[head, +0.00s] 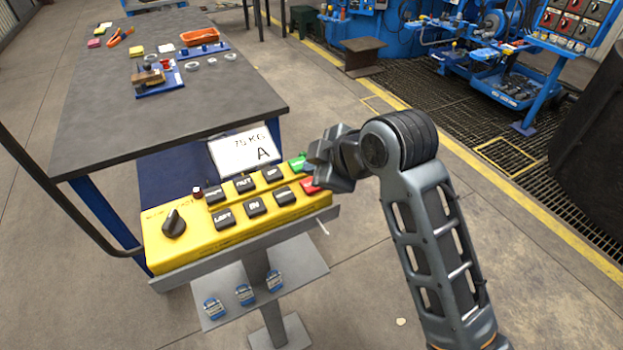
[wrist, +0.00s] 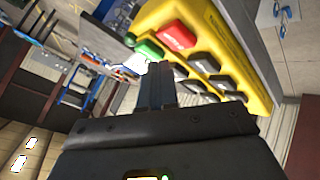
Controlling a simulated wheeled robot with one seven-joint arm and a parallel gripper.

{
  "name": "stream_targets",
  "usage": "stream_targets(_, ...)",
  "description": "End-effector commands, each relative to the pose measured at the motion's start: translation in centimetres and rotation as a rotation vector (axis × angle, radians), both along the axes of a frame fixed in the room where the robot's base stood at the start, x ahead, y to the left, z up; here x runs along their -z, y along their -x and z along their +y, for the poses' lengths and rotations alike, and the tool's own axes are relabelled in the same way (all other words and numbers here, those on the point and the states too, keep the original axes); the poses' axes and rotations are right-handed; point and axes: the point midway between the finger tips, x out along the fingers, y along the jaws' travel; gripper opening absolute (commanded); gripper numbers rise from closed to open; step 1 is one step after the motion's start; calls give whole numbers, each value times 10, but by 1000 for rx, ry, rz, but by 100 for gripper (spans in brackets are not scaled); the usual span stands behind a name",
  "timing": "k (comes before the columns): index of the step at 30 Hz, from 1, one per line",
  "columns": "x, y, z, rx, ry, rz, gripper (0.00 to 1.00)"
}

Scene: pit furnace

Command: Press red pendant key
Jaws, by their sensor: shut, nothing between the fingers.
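The yellow pendant (head: 240,217) lies tilted on a grey stand, with a black knob at its left and several black keys. Its red key (head: 309,185) is at the right end, partly hidden by my gripper. The green key (head: 298,162) is just behind it. In the wrist view the red key (wrist: 177,36) shows fully, next to the green key (wrist: 150,50). My gripper (head: 310,165) is shut and empty, close to the pendant's right end. In the wrist view its fingertips (wrist: 156,68) are near the green key, below the red key; I cannot tell whether they touch anything.
A white sign (head: 243,150) marked "75 KG A" stands behind the pendant. A grey-topped table (head: 130,110) with small parts stands behind it. Several blue padlocks (head: 244,294) sit on the stand's lower plate. Open floor lies to the right, before blue machinery (head: 480,50).

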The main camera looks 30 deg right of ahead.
Motion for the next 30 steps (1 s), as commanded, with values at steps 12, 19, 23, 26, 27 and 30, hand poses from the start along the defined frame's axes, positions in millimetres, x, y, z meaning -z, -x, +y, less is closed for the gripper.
stream_targets(12, -39, 0, 0, -1, 1, -2, 0)
stream_targets(19, -42, 0, 0, 1, 0, -1, 0)
stream_targets(23, -42, 0, 0, 0, 0, 0, 0)
stream_targets(26, -42, 0, 0, 0, 0, 0, 0)
stream_targets(27, -42, 0, 0, 0, 0, 0, 0)
stream_targets(30, -42, 0, 0, 0, 0, 0, 0)
